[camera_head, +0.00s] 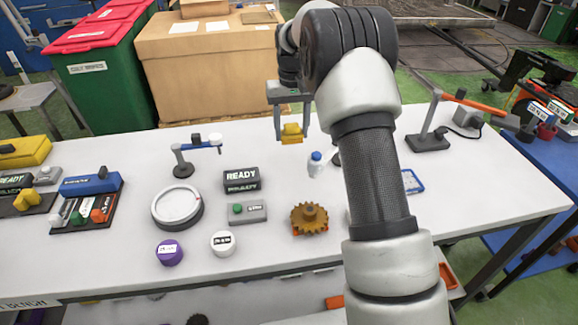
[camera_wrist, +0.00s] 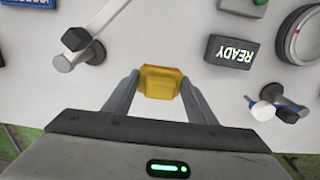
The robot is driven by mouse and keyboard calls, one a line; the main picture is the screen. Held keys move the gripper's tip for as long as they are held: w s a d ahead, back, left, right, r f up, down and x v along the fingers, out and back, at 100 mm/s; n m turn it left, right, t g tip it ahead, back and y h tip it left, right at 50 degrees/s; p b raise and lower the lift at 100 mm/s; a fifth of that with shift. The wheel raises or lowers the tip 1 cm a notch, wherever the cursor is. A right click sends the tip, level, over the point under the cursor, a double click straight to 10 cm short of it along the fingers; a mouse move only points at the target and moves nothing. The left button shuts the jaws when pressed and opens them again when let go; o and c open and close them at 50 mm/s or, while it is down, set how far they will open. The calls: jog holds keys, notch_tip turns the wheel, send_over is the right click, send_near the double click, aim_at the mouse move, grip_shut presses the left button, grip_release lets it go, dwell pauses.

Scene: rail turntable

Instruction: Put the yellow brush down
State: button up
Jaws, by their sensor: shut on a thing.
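The yellow brush (camera_head: 292,133) is between the fingers of my gripper (camera_head: 291,126) in the head view, over the back part of the white table (camera_head: 110,237). In the wrist view the brush shows as a yellow block (camera_wrist: 161,82) pinched between the two fingertips of my gripper (camera_wrist: 160,88). My gripper is shut on it. The table surface under it looks bare. I cannot tell for sure whether the brush touches the table or hangs above it.
A READY sign (camera_head: 241,180), a small stand with a blue arm (camera_head: 183,168) and a white-and-blue bottle (camera_head: 315,164) stand nearby. A round dial (camera_head: 177,207) and a brown gear (camera_head: 309,218) lie nearer the front. Cardboard boxes (camera_head: 215,65) stand behind the table.

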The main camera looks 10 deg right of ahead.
notch_tip(320, 180, down, 10)
jog(key=shift+f, duration=0.15)
dwell(0.3)
jog(key=shift+f, duration=0.15)
jog(key=o, duration=1)
jog(key=shift+c, duration=0.2)
